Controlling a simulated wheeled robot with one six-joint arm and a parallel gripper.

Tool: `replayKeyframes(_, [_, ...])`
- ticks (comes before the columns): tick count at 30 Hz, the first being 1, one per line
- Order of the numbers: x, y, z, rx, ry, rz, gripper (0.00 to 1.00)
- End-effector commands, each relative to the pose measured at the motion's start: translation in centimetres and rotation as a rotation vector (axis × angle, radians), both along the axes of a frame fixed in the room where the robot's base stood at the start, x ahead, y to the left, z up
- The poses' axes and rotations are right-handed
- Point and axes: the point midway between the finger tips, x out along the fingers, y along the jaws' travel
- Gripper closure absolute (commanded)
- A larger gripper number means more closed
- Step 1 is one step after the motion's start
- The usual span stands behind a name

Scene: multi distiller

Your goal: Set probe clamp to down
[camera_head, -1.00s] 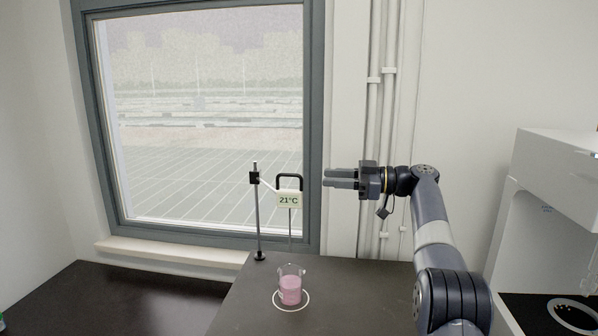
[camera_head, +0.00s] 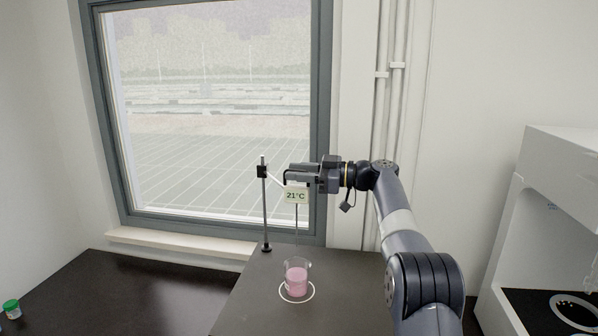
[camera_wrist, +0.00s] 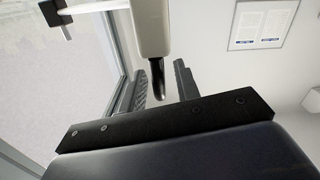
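The probe clamp is a black block (camera_head: 263,171) high on a thin upright stand rod (camera_head: 265,215). Its arm carries a white display (camera_head: 297,195) reading 21°C, with a black loop handle on top and a thin probe (camera_head: 297,228) hanging above a beaker of pink liquid (camera_head: 297,279). My gripper (camera_head: 292,171) is at the handle, its fingers pointing left and partly covering it. In the wrist view the black handle (camera_wrist: 158,78) lies between my two open fingers (camera_wrist: 160,88), with a gap showing at least on the right. The display's pale casing (camera_wrist: 150,28) is beside it.
The beaker stands inside a white ring (camera_head: 283,296) on the dark counter (camera_head: 345,270). A window is behind the stand. A white machine (camera_head: 550,200) stands at the right, and a small green-capped jar (camera_head: 12,308) at the far left.

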Motion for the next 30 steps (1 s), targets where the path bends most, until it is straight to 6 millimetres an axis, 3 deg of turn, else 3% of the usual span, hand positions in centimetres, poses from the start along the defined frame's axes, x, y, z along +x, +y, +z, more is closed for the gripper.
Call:
replayKeyframes(2, [-0.01,-0.01,-0.01,0.0,0.0,0.0,0.71])
replayKeyframes(13, [-0.01,-0.02,0.02,0.0,0.0,0.0,1.0])
replayKeyframes(30, [-0.01,-0.04,-0.56,0.001,-0.002,-0.001,1.0])
